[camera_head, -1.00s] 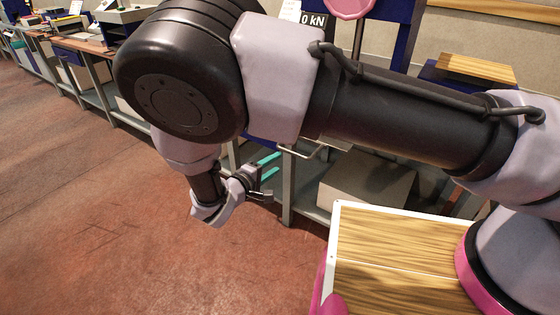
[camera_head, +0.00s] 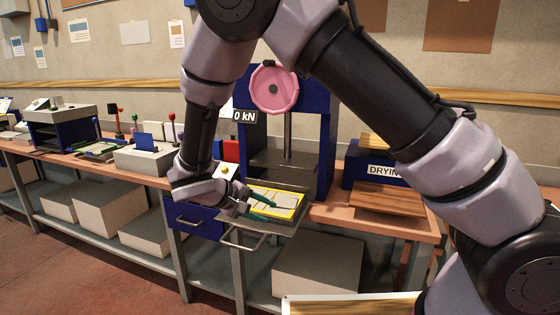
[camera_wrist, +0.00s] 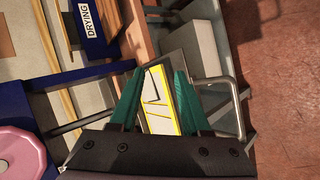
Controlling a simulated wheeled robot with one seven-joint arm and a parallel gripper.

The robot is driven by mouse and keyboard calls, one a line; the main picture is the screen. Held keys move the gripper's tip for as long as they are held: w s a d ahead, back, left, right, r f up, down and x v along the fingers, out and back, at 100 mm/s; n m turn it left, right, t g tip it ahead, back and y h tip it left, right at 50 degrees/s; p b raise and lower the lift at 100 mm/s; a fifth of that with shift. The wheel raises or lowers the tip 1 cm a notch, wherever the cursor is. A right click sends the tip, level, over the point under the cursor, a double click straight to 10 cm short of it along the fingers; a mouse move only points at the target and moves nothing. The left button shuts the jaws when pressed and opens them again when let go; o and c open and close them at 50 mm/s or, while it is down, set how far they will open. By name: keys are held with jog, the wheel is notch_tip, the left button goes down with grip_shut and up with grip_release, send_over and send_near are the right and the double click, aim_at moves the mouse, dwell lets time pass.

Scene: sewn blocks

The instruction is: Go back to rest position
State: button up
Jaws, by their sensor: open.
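My gripper (camera_head: 256,207) is in front of the blue press with the pink wheel, above the press's front tray. In the wrist view its two green fingers (camera_wrist: 156,98) are spread apart, with a yellow-edged white board (camera_wrist: 158,97) showing between and beyond them. The board (camera_head: 278,203) lies on the tray in the head view. I see nothing held between the fingers, though I cannot tell the exact gap between them and the board.
The blue press (camera_head: 318,135) has a pink wheel (camera_head: 274,88) and a "0 kN" sign. A metal handle (camera_head: 240,240) sticks out below the tray. A blue box marked "DRYING" (camera_head: 383,171) stands right. Grey boxes (camera_head: 318,262) sit under the bench. Open red floor lies at lower left.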

jog(key=d+r+m+g+y, duration=0.5)
jog(key=d+r+m+y, duration=0.15)
jog(key=d+r, duration=1.25)
jog(key=s+d+r+m+t+y, duration=0.4)
jog(key=s+d+r+m+t, duration=0.1)
jog(key=s+d+r, duration=0.5)
jog(key=shift+s+d+r+t, duration=0.3)
jog(key=shift+s+d+r, duration=0.1)
jog(key=shift+s+r, duration=0.45)
